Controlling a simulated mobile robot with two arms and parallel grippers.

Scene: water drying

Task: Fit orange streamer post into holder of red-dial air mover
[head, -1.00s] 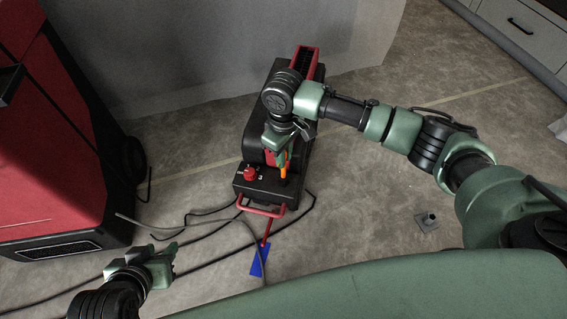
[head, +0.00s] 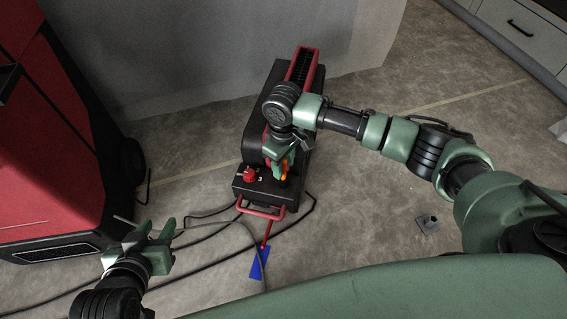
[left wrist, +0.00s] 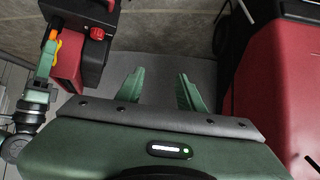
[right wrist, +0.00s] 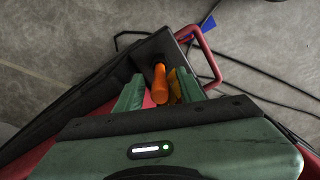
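The air mover (head: 257,189) is black and red, with a red dial (head: 250,174) on its front panel. The orange streamer post (head: 285,170) stands at that panel, right of the dial; its lower end meets the black housing in the right wrist view (right wrist: 160,84). A yellow piece (right wrist: 174,86) is beside it. The holder is mostly hidden, so I cannot tell how deep the post sits. My left gripper (head: 156,241) is open and empty, left of the air mover.
A large red and black machine (head: 45,150) stands at left. Cables (head: 205,231) cross the floor near the air mover's red handle (head: 262,212) and blue tag (head: 259,263). A small grey floor piece (head: 428,223) lies at right. Grey sheeting hangs behind.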

